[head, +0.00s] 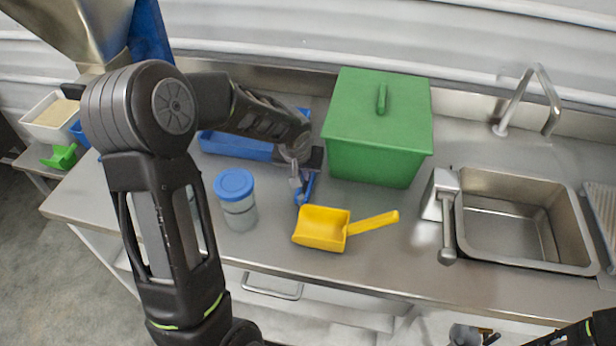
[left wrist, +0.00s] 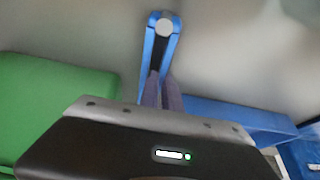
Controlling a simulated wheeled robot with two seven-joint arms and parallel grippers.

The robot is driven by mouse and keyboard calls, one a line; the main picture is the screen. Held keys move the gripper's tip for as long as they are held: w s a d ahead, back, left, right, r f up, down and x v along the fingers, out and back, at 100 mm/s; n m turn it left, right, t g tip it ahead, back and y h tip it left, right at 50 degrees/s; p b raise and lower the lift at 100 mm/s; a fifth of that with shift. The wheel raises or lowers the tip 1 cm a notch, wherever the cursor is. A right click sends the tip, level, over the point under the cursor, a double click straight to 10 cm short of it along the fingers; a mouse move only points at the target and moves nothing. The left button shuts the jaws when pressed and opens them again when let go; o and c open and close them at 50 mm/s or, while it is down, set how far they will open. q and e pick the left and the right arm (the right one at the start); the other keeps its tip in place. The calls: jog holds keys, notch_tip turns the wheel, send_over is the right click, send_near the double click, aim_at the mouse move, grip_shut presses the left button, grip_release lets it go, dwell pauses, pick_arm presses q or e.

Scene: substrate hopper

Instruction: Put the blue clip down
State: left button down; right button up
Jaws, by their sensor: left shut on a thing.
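The blue clip (left wrist: 160,45) is between the fingertips of my left gripper (left wrist: 163,85) in the left wrist view, which is shut on it. In the head view the blue clip (head: 307,187) shows just below my left gripper (head: 298,182), over the steel counter between the blue-lidded jar and the green box. Whether the clip touches the counter I cannot tell.
A green lidded box (head: 375,125) stands right of the clip. A yellow scoop (head: 322,228) lies in front of it, and a jar with a blue lid (head: 236,198) stands to its left. A blue tray (head: 235,146) lies behind. A sink (head: 520,215) is at the right.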

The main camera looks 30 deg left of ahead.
pick_arm(q)
jog(key=shift+r, duration=0.1)
notch_tip(320, 180, up, 10)
jog(key=shift+b, duration=0.35)
dwell(0.8)
